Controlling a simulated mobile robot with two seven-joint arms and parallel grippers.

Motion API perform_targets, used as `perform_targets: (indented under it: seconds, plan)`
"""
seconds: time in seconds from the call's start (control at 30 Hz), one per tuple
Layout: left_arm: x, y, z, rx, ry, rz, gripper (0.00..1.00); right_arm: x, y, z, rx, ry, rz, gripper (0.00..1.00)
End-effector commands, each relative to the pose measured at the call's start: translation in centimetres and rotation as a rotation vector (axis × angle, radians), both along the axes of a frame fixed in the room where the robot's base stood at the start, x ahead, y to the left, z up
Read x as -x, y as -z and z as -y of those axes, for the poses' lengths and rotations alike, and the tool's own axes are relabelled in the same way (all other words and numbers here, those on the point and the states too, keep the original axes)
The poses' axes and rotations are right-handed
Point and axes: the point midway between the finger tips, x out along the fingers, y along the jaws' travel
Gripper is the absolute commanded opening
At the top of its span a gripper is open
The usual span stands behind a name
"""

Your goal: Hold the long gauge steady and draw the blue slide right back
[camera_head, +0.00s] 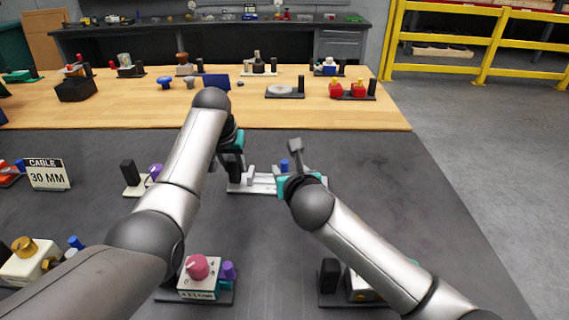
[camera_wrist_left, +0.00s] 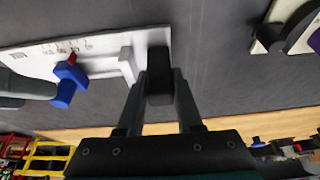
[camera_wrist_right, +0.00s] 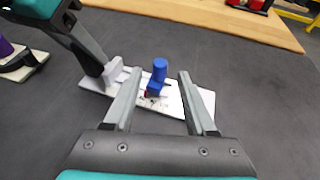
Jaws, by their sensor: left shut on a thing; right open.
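The long gauge is a white plate (camera_head: 262,189) with a grey upright jaw, lying flat on the dark mat; it also shows in the left wrist view (camera_wrist_left: 100,44). The blue slide (camera_head: 284,164) stands on it right of the jaw, its knob upright in the right wrist view (camera_wrist_right: 159,68). My left gripper (camera_wrist_left: 160,75) is shut on the dark block at the gauge's left end. My right gripper (camera_wrist_right: 159,76) is open, its fingers on either side of the blue slide in its wrist view; I see no contact with it. My left gripper partly hides the gauge's left end in the head view.
A black and purple fixture (camera_head: 132,180) stands left of the gauge. A "CABLE 30 MM" sign (camera_head: 47,174) stands farther left. A pink-knob box (camera_head: 199,275) sits in front. A wooden strip (camera_head: 300,114) with several fixtures lies behind.

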Motion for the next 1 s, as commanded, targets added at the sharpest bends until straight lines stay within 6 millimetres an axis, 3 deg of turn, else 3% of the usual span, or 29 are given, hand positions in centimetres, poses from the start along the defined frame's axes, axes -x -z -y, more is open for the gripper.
perform_targets:
  seconds: [0.03,0.5,1.0]
  plan:
    - [0.4,0.7,0.0,0.000,0.000,-0.018,0.00,-0.6,0.2,-0.2,0.000,0.001,-0.001,0.56]
    - [0.4,0.7,0.0,0.000,0.000,-0.018,0.00,-4.5,1.9,-0.9,-0.001,0.001,0.001,0.56]
    - [0.4,0.7,0.0,0.000,0.000,-0.018,0.00,-5.1,2.2,-1.0,-0.001,0.000,0.000,0.55]
